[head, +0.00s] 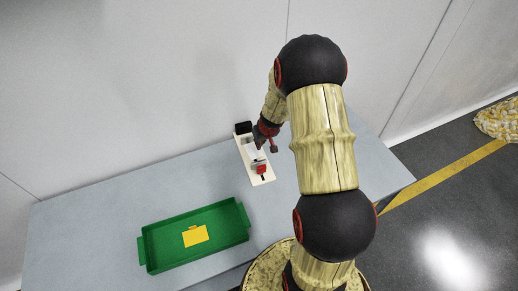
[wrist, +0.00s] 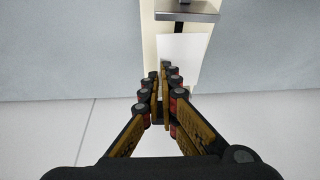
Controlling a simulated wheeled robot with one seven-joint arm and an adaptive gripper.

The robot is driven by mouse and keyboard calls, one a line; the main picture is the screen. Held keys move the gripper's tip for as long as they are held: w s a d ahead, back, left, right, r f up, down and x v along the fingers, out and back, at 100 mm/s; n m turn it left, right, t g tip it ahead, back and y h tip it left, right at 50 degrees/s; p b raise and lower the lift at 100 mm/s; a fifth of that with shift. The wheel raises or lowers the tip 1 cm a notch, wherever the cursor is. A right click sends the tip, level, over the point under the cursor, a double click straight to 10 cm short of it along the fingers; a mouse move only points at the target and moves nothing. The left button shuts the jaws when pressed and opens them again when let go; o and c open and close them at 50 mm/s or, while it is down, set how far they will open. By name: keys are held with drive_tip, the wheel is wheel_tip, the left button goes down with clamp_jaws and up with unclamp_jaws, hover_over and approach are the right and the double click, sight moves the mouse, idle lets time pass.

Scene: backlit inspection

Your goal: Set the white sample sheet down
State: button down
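The white sample sheet (wrist: 187,55) shows in the wrist view, just beyond my fingertips and over a cream board (wrist: 150,50). My gripper (wrist: 162,80) has its fingers close together at the sheet's near left edge and appears shut on it. The fingers hide that part of the sheet. In the head view my gripper (head: 264,140) is low over the cream board (head: 263,181), with a small white patch of the sheet (head: 251,151) beside it. I cannot tell whether the sheet touches the board.
A grey plate (wrist: 187,13) crosses the board. A black block (head: 243,128) stands at the board's far end and a red part (head: 261,169) near its front. A green tray (head: 165,268) holds a yellow piece (head: 195,235).

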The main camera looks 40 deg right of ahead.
drive_tip(key=shift+w+d+f, duration=0.2)
drive_tip(key=shift+w+f, duration=0.3)
drive_tip(key=shift+f, duration=0.2)
drive_tip(key=shift+f+b, duration=0.85)
drive_tip(key=shift+f, duration=0.55)
drive_tip(key=shift+f, duration=0.15)
drive_tip(key=c, duration=2.2)
unclamp_jaws()
drive_tip(key=shift+o, duration=0.8)
